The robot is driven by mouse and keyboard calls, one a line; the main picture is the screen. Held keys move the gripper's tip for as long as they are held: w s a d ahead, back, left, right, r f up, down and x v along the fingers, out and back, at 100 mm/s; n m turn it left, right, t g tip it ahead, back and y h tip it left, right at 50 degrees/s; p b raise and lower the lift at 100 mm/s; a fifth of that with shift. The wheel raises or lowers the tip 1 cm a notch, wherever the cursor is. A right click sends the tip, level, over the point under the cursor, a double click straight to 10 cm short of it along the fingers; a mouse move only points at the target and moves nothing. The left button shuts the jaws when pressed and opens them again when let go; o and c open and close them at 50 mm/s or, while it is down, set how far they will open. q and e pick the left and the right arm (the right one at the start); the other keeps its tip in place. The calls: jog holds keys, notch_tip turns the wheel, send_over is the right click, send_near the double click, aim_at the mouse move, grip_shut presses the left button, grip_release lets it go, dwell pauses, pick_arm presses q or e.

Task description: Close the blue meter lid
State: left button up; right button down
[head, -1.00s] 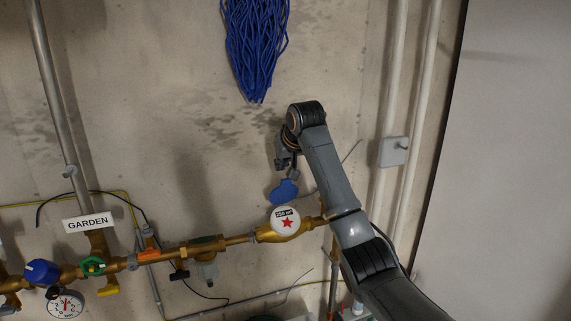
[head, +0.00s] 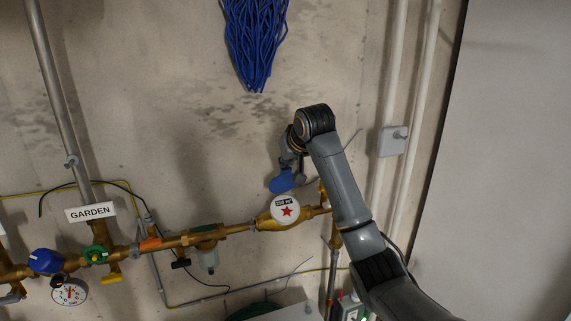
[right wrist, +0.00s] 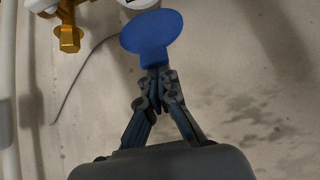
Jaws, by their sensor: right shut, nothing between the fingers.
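The blue meter lid (head: 281,181) is a round disc standing open above the water meter (head: 286,209), whose white face with a red star is uncovered. The lid also shows in the right wrist view (right wrist: 150,34), with a sliver of the white meter (right wrist: 138,3) beyond it. My right gripper (right wrist: 158,77) is shut and empty, its fingertips at the lid's near edge. Whether they touch it I cannot tell. In the head view the right gripper (head: 297,177) is small and dark beside the lid. My left gripper is not in view.
Brass pipework (head: 180,241) runs along the wall with a blue knob (head: 46,261), a green valve (head: 95,255) and a gauge (head: 69,292). A blue cable bundle (head: 255,45) hangs above. A grey box (head: 392,141) sits at right. The wall left of the lid is clear.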

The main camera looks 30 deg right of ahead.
jog(key=s+f+t+b, duration=0.1)
jog(key=b, duration=0.2)
jog(key=s+f+t+b, duration=0.1)
jog(key=b, duration=0.2)
jog(key=s+f+t+h+b, duration=0.1)
jog(key=t+b, duration=0.1)
jog(key=b, duration=0.2)
jog(key=shift+s+a, duration=0.35)
jog(key=shift+a, duration=0.05)
jog(key=t+h+b, duration=0.2)
jog(key=t+b, duration=0.6)
jog(key=b, duration=0.9)
send_near(285, 176)
notch_tip(285, 176, down, 3)
jog(key=shift+g, duration=0.3)
jog(key=f, duration=0.2)
jog(key=f+b, duration=0.2)
jog(key=f, duration=0.1)
jog(key=shift+w+d+f, duration=0.15)
jog(key=shift+w+f, duration=0.15)
jog(key=shift+w, duration=0.05)
